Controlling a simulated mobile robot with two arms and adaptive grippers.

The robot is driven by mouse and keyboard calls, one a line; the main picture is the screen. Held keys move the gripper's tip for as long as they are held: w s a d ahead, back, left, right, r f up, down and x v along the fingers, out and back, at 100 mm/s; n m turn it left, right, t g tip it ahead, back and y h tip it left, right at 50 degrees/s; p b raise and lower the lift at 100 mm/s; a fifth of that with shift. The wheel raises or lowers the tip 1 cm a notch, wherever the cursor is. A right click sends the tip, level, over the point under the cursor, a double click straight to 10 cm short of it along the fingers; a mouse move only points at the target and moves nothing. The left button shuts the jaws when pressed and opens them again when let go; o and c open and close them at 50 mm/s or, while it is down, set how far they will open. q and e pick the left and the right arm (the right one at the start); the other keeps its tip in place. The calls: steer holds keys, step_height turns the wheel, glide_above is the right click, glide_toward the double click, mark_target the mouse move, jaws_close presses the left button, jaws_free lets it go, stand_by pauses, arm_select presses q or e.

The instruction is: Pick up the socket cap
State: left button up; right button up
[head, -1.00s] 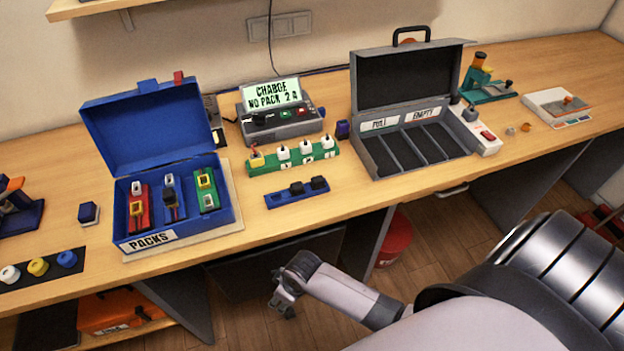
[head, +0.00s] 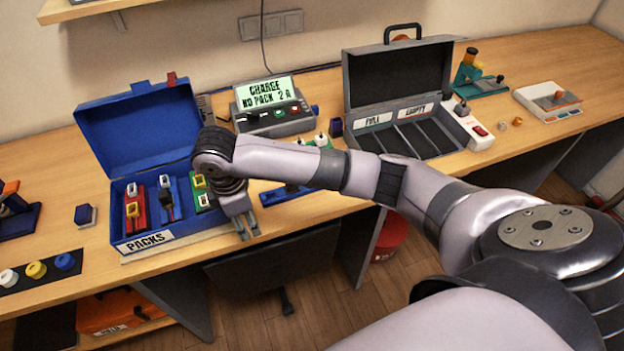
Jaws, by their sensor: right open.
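I cannot tell for sure which piece is the socket cap. A small dark blue cap-like block (head: 85,215) with a pale base sits left of the blue PACKS box. A blue rack (head: 272,196) with dark caps lies on the table, mostly hidden behind my right arm. White (head: 8,277), yellow (head: 37,269) and blue (head: 65,261) round pieces stand on a black strip at the lower left. My right gripper (head: 246,232) is open and empty, pointing down at the table's front edge, right of the PACKS box. My left gripper is out of view.
The open blue PACKS box (head: 165,238) holds several packs. A charger (head: 275,120) with a lit display stands behind my arm. A green rack (head: 325,145) is partly hidden. An open grey case (head: 400,75) stands right of centre. The table's front edge lies close to my gripper.

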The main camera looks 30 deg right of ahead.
steer(key=w+d+r+g+h, duration=0.1)
steer(key=w+d+r+h, duration=0.4)
steer(key=d+r, duration=0.7)
steer(key=shift+y, duration=0.7)
steer(key=x, duration=0.3)
steer(key=p+x, duration=0.1)
steer(key=x, duration=0.3)
steer(key=w+d+x, duration=0.1)
steer(key=x, duration=0.3)
steer(key=shift+r+p, duration=0.15)
steer(key=shift+p, duration=0.15)
steer(key=p+x, duration=0.1)
steer(key=x, duration=0.1)
steer(key=p+x, duration=0.1)
steer(key=x, duration=0.1)
steer(key=shift+s+d+f, duration=0.25)
steer(key=shift+d+f, duration=0.15)
steer(key=shift+f, duration=0.3)
steer(key=c, duration=1)
steer(key=shift+r, duration=0.1)
steer(key=shift+c, duration=0.2)
step_height(320, 180, up, 20)
steer(key=b, duration=0.1)
steer(key=shift+b, duration=0.4)
